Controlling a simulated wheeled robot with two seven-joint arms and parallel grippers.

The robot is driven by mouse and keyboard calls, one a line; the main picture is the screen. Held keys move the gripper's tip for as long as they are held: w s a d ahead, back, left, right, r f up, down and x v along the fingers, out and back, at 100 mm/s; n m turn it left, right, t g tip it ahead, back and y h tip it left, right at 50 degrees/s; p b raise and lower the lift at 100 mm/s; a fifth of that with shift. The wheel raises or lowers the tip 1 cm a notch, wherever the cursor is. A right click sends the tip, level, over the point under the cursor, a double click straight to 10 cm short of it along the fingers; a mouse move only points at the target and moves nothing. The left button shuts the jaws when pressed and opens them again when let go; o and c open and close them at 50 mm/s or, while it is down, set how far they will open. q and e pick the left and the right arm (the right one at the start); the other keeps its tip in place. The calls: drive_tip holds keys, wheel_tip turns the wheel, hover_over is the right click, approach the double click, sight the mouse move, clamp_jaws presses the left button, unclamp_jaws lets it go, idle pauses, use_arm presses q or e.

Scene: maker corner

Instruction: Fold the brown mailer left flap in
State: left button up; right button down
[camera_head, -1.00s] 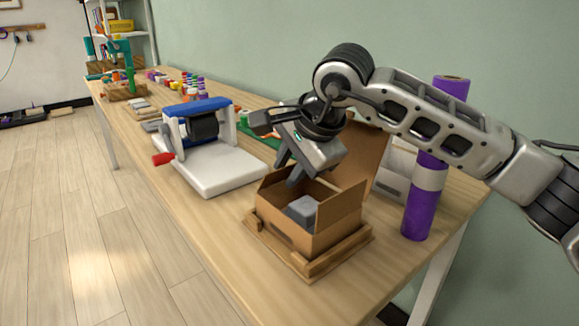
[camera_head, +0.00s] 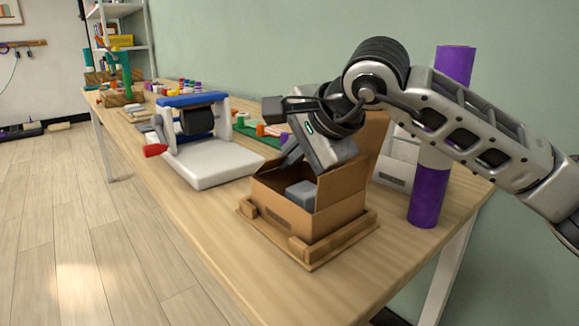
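The brown mailer (camera_head: 300,218) is an open cardboard box on a wooden tray (camera_head: 308,257) at the table's near end. A grey block (camera_head: 301,194) lies inside it. Its lid (camera_head: 377,140) stands up at the back, partly behind my gripper. The right side panel (camera_head: 343,182) stands upright. The left flap's exact angle is hard to tell near the fingers. My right gripper (camera_head: 297,160) reaches down over the left and back part of the box, above the block. Its finger gap is not clear, nor whether it touches the flap. My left gripper is not in view.
A purple roll with a white band (camera_head: 430,188) stands right of the box. A white machine with a blue bar (camera_head: 210,160) and red handle stands to the left. A light grey holder (camera_head: 398,162) is behind the box. The table front is bare.

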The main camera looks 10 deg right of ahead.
drive_tip(key=c, duration=1.7)
unclamp_jaws()
